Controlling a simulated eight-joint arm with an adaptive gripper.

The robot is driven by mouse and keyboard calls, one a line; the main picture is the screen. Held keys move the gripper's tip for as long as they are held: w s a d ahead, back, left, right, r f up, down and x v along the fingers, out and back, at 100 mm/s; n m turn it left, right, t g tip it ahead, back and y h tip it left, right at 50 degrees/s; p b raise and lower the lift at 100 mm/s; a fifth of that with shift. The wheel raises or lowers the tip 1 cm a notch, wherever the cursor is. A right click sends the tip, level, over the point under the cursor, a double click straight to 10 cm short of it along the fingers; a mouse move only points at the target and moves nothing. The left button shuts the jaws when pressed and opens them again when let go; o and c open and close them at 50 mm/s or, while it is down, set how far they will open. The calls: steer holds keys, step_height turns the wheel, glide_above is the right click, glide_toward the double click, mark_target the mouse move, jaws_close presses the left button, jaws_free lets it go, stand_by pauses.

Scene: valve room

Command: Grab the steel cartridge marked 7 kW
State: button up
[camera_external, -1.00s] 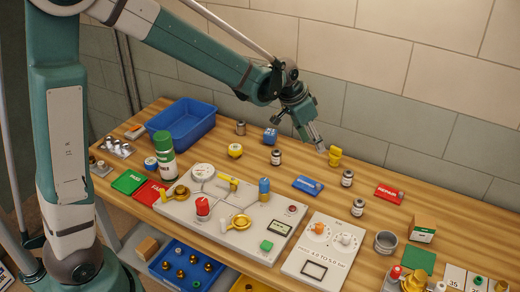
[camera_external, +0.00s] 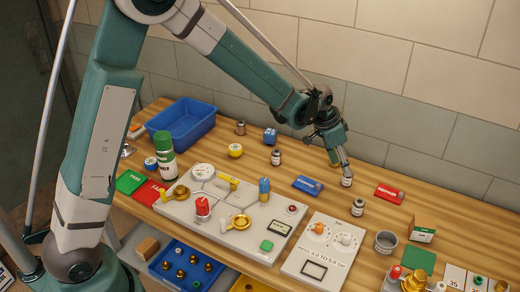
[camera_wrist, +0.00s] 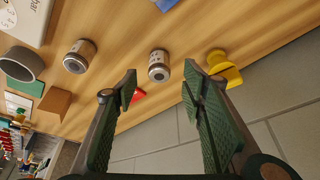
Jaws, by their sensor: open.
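Several small steel cartridges with dark tops and pale labels stand on the wooden bench. One cartridge (camera_external: 347,182) is right below my gripper (camera_external: 343,173). In the wrist view this cartridge (camera_wrist: 159,66) appears between the open fingertips of my gripper (camera_wrist: 160,78), with nothing held. A second cartridge (camera_external: 358,207) stands nearer the front, and it shows at left in the wrist view (camera_wrist: 80,56). Another cartridge (camera_external: 276,157) stands left of the blue tag, and one more (camera_external: 240,127) is farther back. I cannot read the label markings, so I cannot tell which says 7 kW.
A yellow fitting (camera_wrist: 224,68) stands beside the right finger in the wrist view. A red tag (camera_external: 389,192) and a blue tag (camera_external: 308,185) lie nearby. A grey cup (camera_external: 385,242) and a valve panel (camera_external: 225,215) are nearer the front. The tiled wall (camera_external: 420,125) is behind.

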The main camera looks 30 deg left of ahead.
mark_target(347, 179)
steer(key=shift+f, duration=0.1)
steer(key=shift+x, duration=1.2)
steer(key=shift+x, duration=2.6)
steer(key=shift+d, duration=0.1)
steer(key=shift+w, duration=0.1)
steer(key=c, duration=1.1)
steer(key=shift+r, duration=0.2)
